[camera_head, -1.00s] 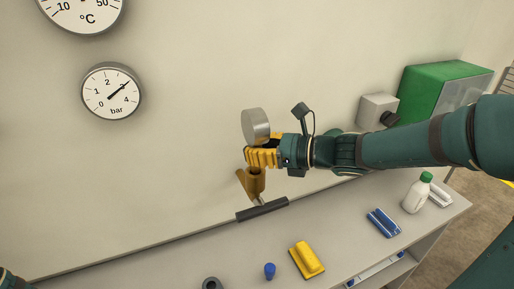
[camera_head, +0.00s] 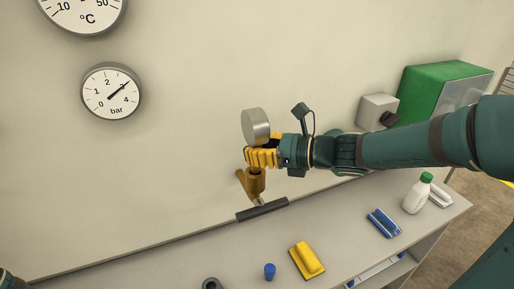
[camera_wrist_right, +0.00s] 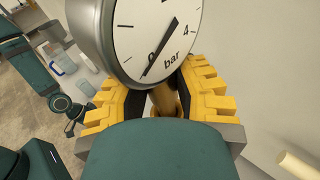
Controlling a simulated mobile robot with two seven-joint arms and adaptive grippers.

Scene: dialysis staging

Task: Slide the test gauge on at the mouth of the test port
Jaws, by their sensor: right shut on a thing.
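The test gauge (camera_head: 256,126) is a round silver dial, seen from its side and back in the head view. Its white face, marked bar, fills the top of the right wrist view (camera_wrist_right: 152,38), with the needle near 0. My right gripper (camera_head: 262,158) is shut on the gauge below its dial, with yellow ridged fingers on both sides of a brass-coloured stem. The brass test port (camera_head: 256,184), with a side branch to the left, is directly under the fingers. The fingers hide where stem and port meet, so I cannot tell whether they touch. My left gripper is out of view.
A wall gauge (camera_head: 111,91) reads bar on the left. A dark bar (camera_head: 262,210) lies below the port. The grey bench (camera_head: 345,235) holds a yellow block (camera_head: 307,260), a blue cap (camera_head: 269,271), a blue item (camera_head: 384,222) and a white bottle (camera_head: 416,193).

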